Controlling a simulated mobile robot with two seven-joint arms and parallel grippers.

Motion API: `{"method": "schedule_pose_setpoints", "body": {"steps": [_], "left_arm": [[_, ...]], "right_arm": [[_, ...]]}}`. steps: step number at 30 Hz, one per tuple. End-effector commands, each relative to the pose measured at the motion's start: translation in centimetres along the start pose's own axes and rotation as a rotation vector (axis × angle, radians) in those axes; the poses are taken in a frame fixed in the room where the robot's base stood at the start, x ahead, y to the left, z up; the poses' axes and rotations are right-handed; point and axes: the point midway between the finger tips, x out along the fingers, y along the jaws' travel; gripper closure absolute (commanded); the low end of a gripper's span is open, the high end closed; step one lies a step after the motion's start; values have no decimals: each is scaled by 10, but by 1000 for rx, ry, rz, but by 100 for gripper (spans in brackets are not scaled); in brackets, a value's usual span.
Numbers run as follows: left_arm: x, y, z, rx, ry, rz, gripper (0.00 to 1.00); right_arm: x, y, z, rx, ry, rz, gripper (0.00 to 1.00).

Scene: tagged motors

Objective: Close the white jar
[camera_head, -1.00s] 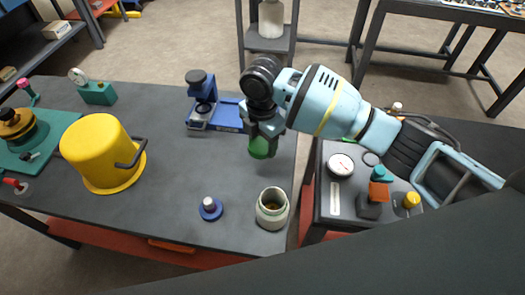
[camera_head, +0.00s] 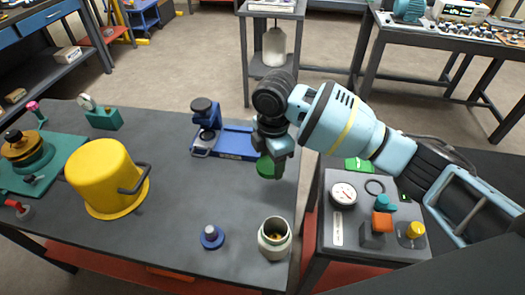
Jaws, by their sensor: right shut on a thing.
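The white jar (camera_head: 275,246) stands upright and open near the front right edge of the grey table. Its mouth is uncovered and something yellowish shows inside. My right gripper (camera_head: 270,152) comes in from the right and is shut on a green lid (camera_head: 267,167). It holds the lid behind the jar in the picture, apart from it and seemingly above the table. The finger tips partly hide the lid. My left gripper is out of view.
A blue knob-like piece (camera_head: 211,237) lies left of the jar. A blue stand (camera_head: 225,139) is behind, near the lid. A yellow bucket (camera_head: 100,178) stands further left. A cart (camera_head: 337,262) with a gauge and buttons is on the right. The mid-table is clear.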

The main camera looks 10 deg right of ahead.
Motion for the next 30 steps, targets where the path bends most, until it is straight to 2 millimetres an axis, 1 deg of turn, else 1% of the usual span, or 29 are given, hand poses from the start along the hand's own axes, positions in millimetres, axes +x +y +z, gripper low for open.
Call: {"method": "schedule_pose_setpoints", "body": {"steps": [3, 15, 30], "left_arm": [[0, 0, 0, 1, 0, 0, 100], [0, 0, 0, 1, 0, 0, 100], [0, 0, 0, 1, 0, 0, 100]], "right_arm": [[-8, -6, 10, 180, 0, 5, 64], [-29, -28, 38, 796, 4, 9, 64], [-53, -63, 68, 1544, -1, 3, 64]]}}
